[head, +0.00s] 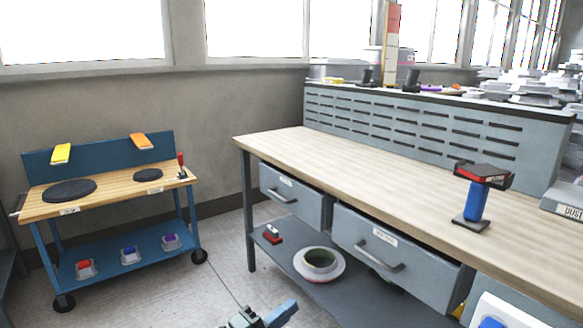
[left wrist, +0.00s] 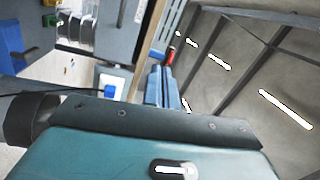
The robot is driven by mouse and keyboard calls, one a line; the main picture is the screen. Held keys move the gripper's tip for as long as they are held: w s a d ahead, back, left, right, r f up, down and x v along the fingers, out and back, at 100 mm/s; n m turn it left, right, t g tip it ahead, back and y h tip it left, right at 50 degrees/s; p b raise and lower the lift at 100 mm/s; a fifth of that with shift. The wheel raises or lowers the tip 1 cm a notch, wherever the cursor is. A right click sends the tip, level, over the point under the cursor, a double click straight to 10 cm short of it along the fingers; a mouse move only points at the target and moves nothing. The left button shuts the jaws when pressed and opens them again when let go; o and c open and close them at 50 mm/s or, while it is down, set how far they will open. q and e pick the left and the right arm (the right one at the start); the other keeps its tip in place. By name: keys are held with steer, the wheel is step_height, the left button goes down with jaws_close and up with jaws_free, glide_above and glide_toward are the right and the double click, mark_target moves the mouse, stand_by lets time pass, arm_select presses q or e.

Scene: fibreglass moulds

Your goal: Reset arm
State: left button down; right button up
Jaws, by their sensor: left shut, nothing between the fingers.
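My left gripper (head: 286,307) shows at the bottom edge of the head view, with a blue finger part angled up to the right and a dark grey body. It is in front of the workbench, over the floor, apart from the bench and the cart. In the left wrist view its blue fingers (left wrist: 160,88) lie together in the middle, with nothing seen between them. My right gripper is in neither view.
A wooden-topped workbench (head: 330,162) with grey drawers (head: 390,248) fills the right. A blue stand-like tool (head: 476,200) is on it. A blue cart (head: 120,197) with dark discs stands left. Floor between (head: 222,255) is clear.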

arm_select(q)
steer(key=s+a+n+g+y+p, duration=0.1)
steer(key=s+a+n+y+p, duration=0.3)
steer(key=s+n, duration=0.3)
steer(key=s+a+f+n+g+y+p, duration=0.1)
steer(key=s+a+n+y+p, duration=0.2)
steer(key=s+n, duration=0.5)
steer(key=s+a+n+g+y+p, duration=0.1)
steer(key=s+a+n+y+p, duration=0.3)
steer(key=s+n+p, duration=0.3)
steer(key=shift+s+a+f+n+y+p, duration=0.2)
steer(key=shift+s+a+n+y+p, duration=0.15)
steer(key=shift+s+a, duration=0.35)
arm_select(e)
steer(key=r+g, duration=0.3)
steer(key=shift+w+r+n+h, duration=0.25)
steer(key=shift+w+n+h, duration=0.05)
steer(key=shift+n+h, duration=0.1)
arm_select(q)
steer(key=shift+w+a, duration=0.1)
steer(key=shift+w, duration=0.05)
